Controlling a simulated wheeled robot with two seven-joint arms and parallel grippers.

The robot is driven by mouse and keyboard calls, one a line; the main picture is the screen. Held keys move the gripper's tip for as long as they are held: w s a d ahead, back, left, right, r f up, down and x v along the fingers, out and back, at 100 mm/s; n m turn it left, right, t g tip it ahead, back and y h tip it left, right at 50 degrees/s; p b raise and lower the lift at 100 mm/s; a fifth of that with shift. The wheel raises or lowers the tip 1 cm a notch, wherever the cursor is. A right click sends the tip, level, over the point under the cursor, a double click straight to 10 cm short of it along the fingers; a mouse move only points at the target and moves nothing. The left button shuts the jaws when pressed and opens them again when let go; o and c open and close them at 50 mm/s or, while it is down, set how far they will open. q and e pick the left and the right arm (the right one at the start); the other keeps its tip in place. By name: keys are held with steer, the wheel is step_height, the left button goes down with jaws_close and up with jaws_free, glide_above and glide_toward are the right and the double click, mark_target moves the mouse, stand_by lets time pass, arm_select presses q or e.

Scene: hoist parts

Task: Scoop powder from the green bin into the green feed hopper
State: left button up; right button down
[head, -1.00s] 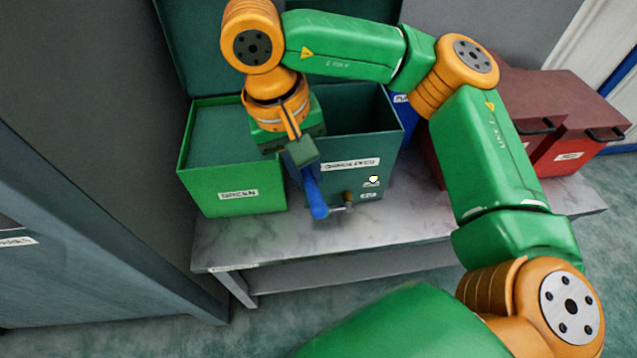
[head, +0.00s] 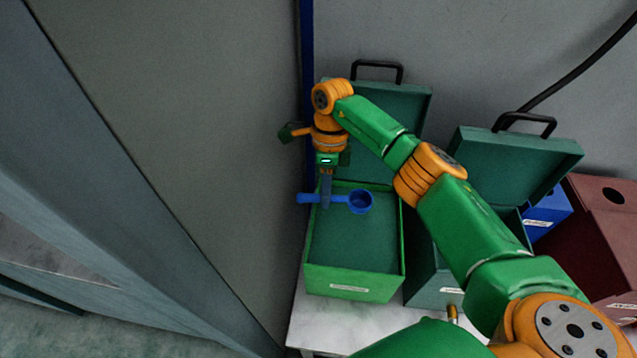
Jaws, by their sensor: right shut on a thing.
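My right gripper (head: 326,193) points down and is shut on the handle of a blue scoop (head: 361,202). The scoop lies about level over the bright green bin (head: 354,286), with its round bowl to the right and its handle end to the left. I cannot tell whether the bowl holds powder. The bin's lid stands open at the back, and a flat dark green surface shows inside. The darker green hopper (head: 431,291) stands to the right, its lid (head: 515,165) open; my right arm hides much of its opening. My left gripper is not in view.
A small tap (head: 453,312) sticks out low on the hopper's front. A blue box (head: 547,212) and dark red boxes (head: 605,240) stand farther right. A tall grey cabinet side (head: 190,150) is close on the left. The marble table top (head: 325,325) is bare in front of the bin.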

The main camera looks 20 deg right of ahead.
mark_target(340, 200)
steer(key=shift+w+d, duration=0.1)
steer(key=shift+s+d+r+t+y+p, duration=0.1)
steer(key=shift+s+r+t+y+p, duration=0.25)
steer(key=shift+y+p, duration=0.2)
steer(key=y+b, duration=0.1)
steer(key=s+d+t+y+b, duration=0.1)
steer(key=t+y+b, duration=0.1)
steer(key=y+b, duration=0.1)
steer(key=shift+s+d+f+t, duration=0.25)
steer(key=shift+s+d+f, duration=0.05)
steer(key=shift+s+f, duration=0.1)
arm_select(q)
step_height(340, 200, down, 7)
steer(key=b, duration=0.4)
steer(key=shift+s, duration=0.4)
arm_select(e)
steer(key=f, duration=0.5)
steer(key=shift+w+a, duration=0.2)
steer(key=shift+w, duration=0.1)
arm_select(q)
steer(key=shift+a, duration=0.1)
arm_select(e)
step_height(340, 200, up, 7)
steer(key=p, duration=0.5)
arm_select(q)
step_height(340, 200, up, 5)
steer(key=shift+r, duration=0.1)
